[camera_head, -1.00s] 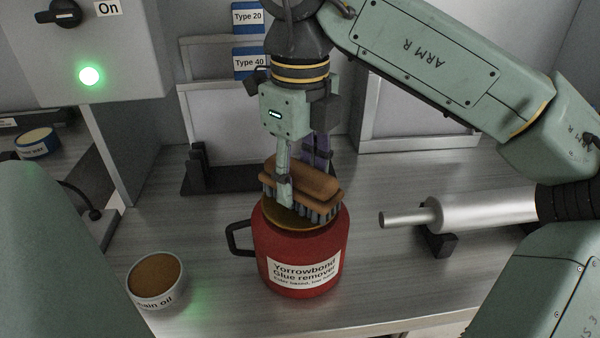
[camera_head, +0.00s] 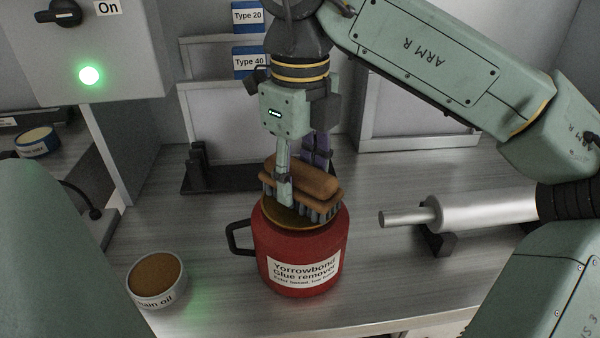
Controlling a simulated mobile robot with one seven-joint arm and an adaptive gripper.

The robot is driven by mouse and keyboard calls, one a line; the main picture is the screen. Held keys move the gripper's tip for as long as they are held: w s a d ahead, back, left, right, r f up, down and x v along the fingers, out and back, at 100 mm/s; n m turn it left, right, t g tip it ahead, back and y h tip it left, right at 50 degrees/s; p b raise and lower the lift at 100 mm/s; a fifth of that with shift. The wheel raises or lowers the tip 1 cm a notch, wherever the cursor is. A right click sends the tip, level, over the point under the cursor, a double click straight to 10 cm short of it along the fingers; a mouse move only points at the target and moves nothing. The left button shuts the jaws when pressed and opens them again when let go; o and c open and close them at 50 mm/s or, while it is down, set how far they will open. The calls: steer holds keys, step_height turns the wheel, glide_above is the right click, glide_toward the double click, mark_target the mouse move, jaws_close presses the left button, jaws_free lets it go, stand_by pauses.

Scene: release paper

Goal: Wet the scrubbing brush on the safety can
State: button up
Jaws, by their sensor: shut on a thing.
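The scrubbing brush (camera_head: 318,184) has a brown wooden back and dark bristles pointing down. My gripper (camera_head: 300,185) is shut on the brush from above, one finger on its near side. The safety can (camera_head: 335,243) is red, with a black handle on its left and a label reading "Yorrowbond Glue remover". The brush is over the can's brownish round top (camera_head: 283,217), and its bristles look to be at or just touching that top. The exact contact is hard to see.
An open tin labelled as oil (camera_head: 157,281) stands at the front left. A metal cylinder (camera_head: 480,212) lies on a black stand to the right. A control box (camera_head: 95,45) with a lit green lamp is at the upper left.

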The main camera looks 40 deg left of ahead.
mark_target(299, 167)
steer(key=shift+r+p, duration=2.75)
steer(key=shift+r, duration=0.7)
steer(key=shift+f, duration=0.1)
